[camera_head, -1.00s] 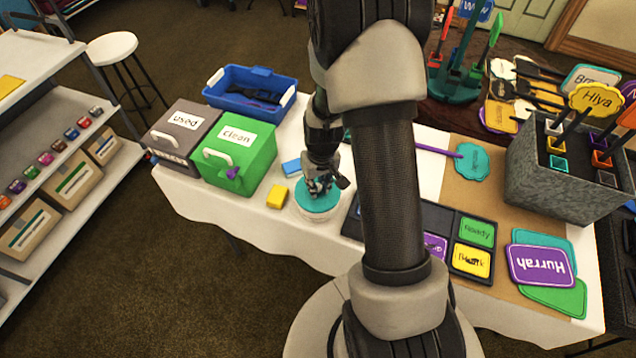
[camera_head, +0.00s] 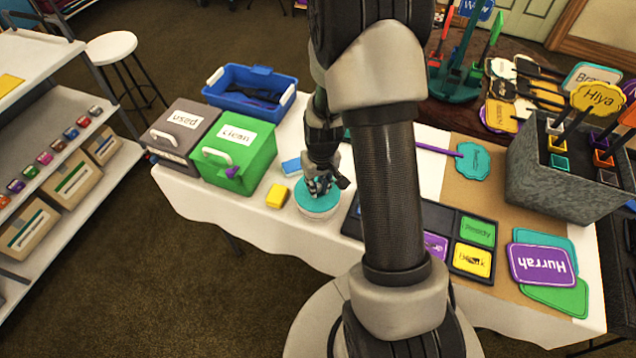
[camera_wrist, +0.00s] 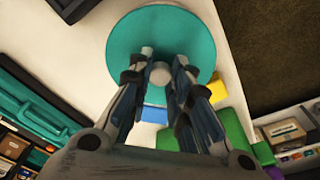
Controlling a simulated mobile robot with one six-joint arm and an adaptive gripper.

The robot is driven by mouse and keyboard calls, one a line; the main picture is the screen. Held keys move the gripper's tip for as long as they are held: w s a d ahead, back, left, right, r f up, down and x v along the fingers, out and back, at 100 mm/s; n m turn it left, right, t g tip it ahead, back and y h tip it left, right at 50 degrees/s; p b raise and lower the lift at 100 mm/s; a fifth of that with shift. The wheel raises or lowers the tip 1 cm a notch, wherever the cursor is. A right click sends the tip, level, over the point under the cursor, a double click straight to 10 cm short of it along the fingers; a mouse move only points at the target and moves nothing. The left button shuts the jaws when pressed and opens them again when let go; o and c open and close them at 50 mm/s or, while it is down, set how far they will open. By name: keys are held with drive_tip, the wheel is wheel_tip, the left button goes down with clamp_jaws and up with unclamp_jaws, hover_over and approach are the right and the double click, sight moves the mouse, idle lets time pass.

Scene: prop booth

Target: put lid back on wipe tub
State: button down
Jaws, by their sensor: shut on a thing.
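The wipe tub (camera_head: 318,212) is a low white round tub on the white-clothed table, left of my arm. The teal round lid (camera_head: 325,202) lies on top of it and covers its opening in the head view. In the wrist view the lid (camera_wrist: 130,45) is a large teal disc with a pale grey knob (camera_wrist: 160,75) at its middle. My gripper (camera_head: 319,188) points down over the lid. Its fingers (camera_wrist: 165,62) are shut on the knob from both sides. Whether the lid is fully seated on the rim cannot be told.
A yellow sponge (camera_head: 277,196) and a blue block (camera_head: 291,167) lie close left of the tub. The green "clean" box (camera_head: 258,165) and grey "used" box (camera_head: 187,125) stand further left. A black tray (camera_head: 455,222) with signs is to the right.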

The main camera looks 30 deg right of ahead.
drive_tip(key=c, duration=1.4)
unclamp_jaws()
drive_tip(key=shift+o, duration=0.5)
drive_tip(key=o, duration=0.4)
drive_tip(key=shift+r+p, duration=2.6)
drive_tip(key=shift+r, duration=0.95)
drive_tip(key=shift+c, duration=0.2)
